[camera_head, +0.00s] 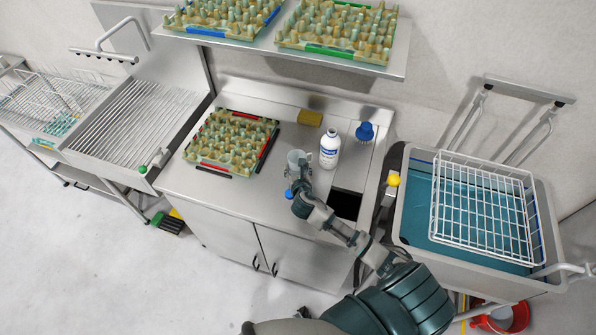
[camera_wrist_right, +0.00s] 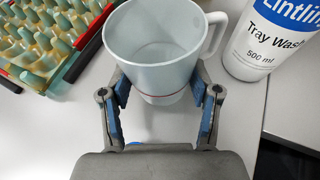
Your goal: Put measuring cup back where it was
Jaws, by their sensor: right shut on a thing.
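The measuring cup (camera_head: 297,158) is a pale, translucent cup with a handle, over the steel counter between the egg tray and the white bottle. In the right wrist view the cup (camera_wrist_right: 160,50) is upright, with a red line near its base and its handle at the upper right. My right gripper (camera_wrist_right: 160,95) has its blue-padded fingers on both sides of the cup's lower part and is shut on it. In the head view the right gripper (camera_head: 297,185) reaches the cup from the front. I cannot tell whether the cup's base touches the counter. My left gripper is not in view.
A white Tray Wash bottle (camera_head: 330,148) stands close right of the cup. A blue brush (camera_head: 365,131) and yellow sponge (camera_head: 310,118) are behind. An egg tray (camera_head: 216,168) lies left. A dark opening (camera_head: 345,205) is in the counter at right.

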